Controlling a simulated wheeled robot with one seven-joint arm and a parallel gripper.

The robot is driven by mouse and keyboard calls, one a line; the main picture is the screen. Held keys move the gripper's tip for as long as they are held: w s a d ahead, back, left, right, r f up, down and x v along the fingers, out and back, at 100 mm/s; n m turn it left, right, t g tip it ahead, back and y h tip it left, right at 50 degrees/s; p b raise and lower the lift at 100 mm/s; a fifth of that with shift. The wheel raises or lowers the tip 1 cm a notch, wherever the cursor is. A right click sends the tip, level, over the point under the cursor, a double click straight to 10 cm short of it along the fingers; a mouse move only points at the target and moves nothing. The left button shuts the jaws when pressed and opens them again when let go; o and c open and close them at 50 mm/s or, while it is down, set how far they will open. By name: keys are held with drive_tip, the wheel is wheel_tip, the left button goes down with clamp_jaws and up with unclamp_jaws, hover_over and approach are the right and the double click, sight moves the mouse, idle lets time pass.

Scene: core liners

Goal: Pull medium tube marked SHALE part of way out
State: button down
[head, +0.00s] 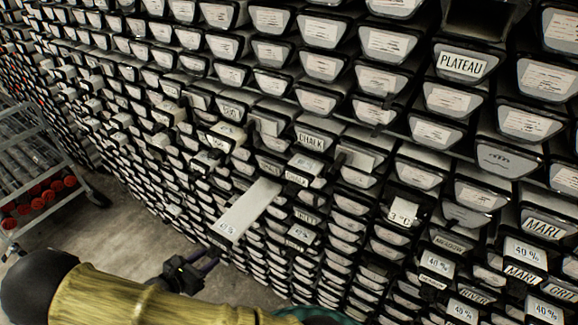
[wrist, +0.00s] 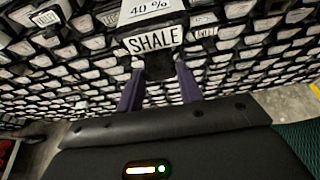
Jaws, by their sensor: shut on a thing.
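The tube marked SHALE (wrist: 153,40) faces me in the wrist view, its white label in black letters. A dark block below the label sits between my fingers. My gripper (wrist: 158,84) is shut on this tube front, one purple-grey finger on each side. In the head view my gripper (head: 207,266) is low, left of centre, against the lower rows. I cannot read the SHALE label there, and how far that tube stands out is unclear. A "40 %" label (wrist: 139,13) is right above SHALE in the wrist view.
A dense wall of labelled tube ends (head: 320,65) fills the view. A long pale tube (head: 250,207) juts out above my gripper, with other tubes partly out nearby. A grey cart (head: 38,165) with red-ended rolls stands at left. Bare floor (head: 130,232) lies between.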

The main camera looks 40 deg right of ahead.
drive_tip(key=a, duration=0.1)
drive_tip(key=s+a, duration=0.1)
drive_tip(key=a, duration=0.3)
drive_tip(key=shift+s, duration=0.4)
drive_tip(key=c, duration=0.9)
unclamp_jaws()
drive_tip(key=shift+o, duration=0.2)
drive_tip(key=b+v, duration=0.4)
drive_tip(key=v, duration=1.3)
drive_tip(key=shift+a+r+b, duration=0.15)
drive_tip(key=shift+a+b, duration=0.05)
drive_tip(key=shift+b, duration=0.15)
drive_tip(key=shift+s, duration=0.1)
